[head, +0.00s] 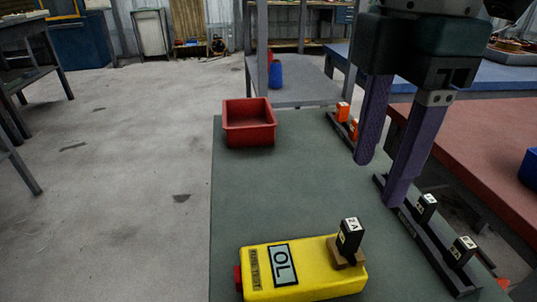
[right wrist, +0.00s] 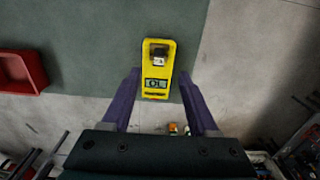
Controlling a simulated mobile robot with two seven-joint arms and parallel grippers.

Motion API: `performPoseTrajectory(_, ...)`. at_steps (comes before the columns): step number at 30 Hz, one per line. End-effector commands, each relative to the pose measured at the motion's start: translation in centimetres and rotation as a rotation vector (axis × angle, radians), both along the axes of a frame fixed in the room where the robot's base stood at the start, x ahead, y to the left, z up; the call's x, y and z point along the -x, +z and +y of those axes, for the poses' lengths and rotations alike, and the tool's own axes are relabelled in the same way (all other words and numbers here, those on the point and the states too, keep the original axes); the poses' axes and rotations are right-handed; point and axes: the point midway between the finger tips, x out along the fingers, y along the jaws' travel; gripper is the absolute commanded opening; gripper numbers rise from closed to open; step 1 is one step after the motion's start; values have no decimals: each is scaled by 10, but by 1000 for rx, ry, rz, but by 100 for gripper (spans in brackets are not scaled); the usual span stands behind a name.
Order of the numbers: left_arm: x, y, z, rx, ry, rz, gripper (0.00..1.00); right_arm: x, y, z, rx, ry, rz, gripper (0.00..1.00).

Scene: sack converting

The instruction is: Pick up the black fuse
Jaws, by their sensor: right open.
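A black fuse (head: 349,237) with a white label stands upright in a brown socket (head: 345,256) on the yellow tester (head: 300,277), whose display reads OL. In the right wrist view the fuse (right wrist: 159,52) sits on the far part of the tester (right wrist: 155,90). Two more black fuses, a nearer one (head: 462,252) and a farther one (head: 425,207), stand in a dark rack (head: 438,250) along the table's right edge. My right gripper (head: 380,180) is open and empty, fingers pointing down, above the table and beyond the tester. My left gripper is not in view.
An empty red bin (head: 249,140) stands at the table's far left corner. Orange fuses (head: 343,111) stand in a second rack (head: 341,137) at the far right edge. The grey-green tabletop (head: 270,195) is clear between bin and tester. A reddish table (head: 470,150) stands to the right.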

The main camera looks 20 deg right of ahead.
Motion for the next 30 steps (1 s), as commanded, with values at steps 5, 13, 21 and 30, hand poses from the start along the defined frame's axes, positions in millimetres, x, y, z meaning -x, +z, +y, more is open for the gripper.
performPoseTrajectory(5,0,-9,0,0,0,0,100,0,-15,-3,5,-1,6,60)
performPoseTrajectory(13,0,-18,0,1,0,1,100,-1,-51,-1,4,0,5,60)
performPoseTrajectory(21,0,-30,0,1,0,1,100,-4,-86,8,4,0,6,60)
performPoseTrajectory(30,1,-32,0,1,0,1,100,-5,-101,7,4,1,2,60)
